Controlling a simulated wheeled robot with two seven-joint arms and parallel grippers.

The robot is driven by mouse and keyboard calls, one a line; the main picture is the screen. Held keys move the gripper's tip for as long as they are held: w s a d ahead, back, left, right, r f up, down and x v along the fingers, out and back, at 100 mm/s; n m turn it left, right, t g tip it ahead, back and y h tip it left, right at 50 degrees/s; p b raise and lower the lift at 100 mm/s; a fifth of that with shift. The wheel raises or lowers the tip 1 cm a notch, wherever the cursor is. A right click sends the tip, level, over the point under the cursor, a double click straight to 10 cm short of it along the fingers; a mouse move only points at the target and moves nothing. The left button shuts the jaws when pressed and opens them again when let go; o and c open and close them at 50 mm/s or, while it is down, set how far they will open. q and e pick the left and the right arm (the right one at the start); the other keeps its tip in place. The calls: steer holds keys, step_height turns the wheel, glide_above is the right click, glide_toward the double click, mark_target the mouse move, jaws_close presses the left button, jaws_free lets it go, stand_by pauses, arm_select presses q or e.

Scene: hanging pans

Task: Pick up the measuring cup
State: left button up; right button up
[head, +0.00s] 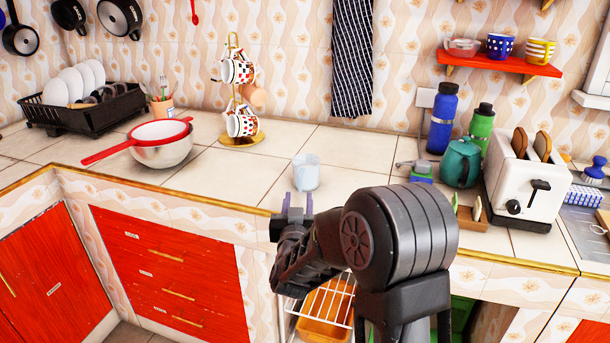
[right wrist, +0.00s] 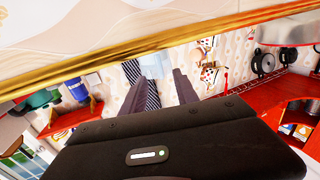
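The measuring cup (head: 306,172) is a small pale, translucent cup standing upright near the front edge of the tiled counter (head: 370,146). My right gripper (head: 298,204) is at the counter's front edge, just in front of the cup in the head view. Its two fingers are apart with nothing between them there. In the right wrist view, which looks upside down, the pale cup (right wrist: 155,66) shows beyond and between the open fingertips of the right gripper (right wrist: 157,78). The cup's far side is hidden. My left gripper is in neither view.
A colander with a red rim (head: 162,148) stands left, a mug tree (head: 240,100) behind. A blue bottle (head: 442,118), a teal teapot (head: 461,162) and a toaster (head: 524,175) stand right. The counter around the cup is clear. The gold-trimmed edge (right wrist: 120,58) lies close to my right wrist.

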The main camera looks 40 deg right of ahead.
mark_target(300, 184)
steer(key=shift+x, duration=1.4)
steer(key=x, duration=0.5)
steer(key=shift+w+d+r, duration=0.1)
steer(key=shift+c, duration=0.6)
jaws_close()
stand_by(0.3)
